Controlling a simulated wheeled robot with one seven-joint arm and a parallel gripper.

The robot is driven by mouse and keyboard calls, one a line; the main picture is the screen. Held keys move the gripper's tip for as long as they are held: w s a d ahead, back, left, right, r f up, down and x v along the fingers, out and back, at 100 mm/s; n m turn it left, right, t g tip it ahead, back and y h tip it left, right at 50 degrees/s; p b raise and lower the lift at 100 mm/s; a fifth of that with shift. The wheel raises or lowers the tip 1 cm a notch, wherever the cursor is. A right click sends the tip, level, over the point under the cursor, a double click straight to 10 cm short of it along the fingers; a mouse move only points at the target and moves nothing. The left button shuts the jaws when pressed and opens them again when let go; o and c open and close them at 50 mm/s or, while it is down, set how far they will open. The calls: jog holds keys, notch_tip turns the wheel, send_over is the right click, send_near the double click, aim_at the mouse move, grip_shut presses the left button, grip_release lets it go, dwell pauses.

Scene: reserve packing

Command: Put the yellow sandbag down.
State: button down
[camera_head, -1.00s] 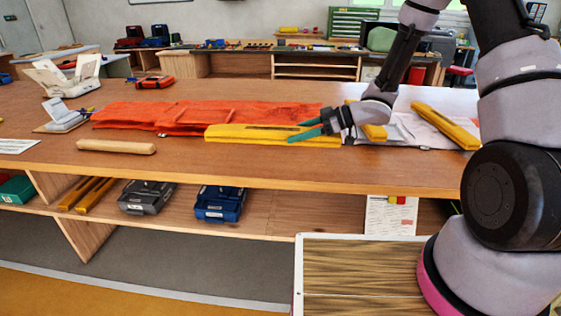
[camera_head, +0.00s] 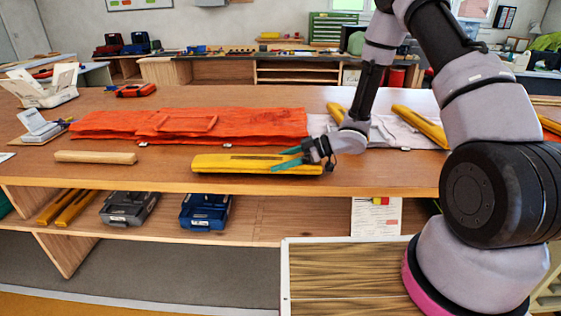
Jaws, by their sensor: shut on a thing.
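The yellow sandbag (camera_head: 235,163) is a long, flat bag with a dark strip along its top. It lies level at the front part of the wooden bench top, in front of the orange cloth. My gripper (camera_head: 288,160), with teal fingers, is shut on the right end of this sandbag. Whether the bag touches the bench or hangs just above it, I cannot tell for sure. Two other yellow bags lie on the white cloth, one at the right (camera_head: 420,126) and one partly behind my arm (camera_head: 336,111).
The orange cloth (camera_head: 120,124) lies flat behind the sandbag, beside the white cloth (camera_head: 378,133). A wooden roller (camera_head: 95,157) lies to the left. The bench top (camera_head: 160,178) is clear around the sandbag's left end. A white scale-like device (camera_head: 38,125) stands far left.

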jog(key=shift+f, duration=0.35)
jog(key=shift+s+f, duration=0.1)
grip_release()
jog(key=shift+s+f, duration=0.1)
jog(key=shift+f, duration=0.05)
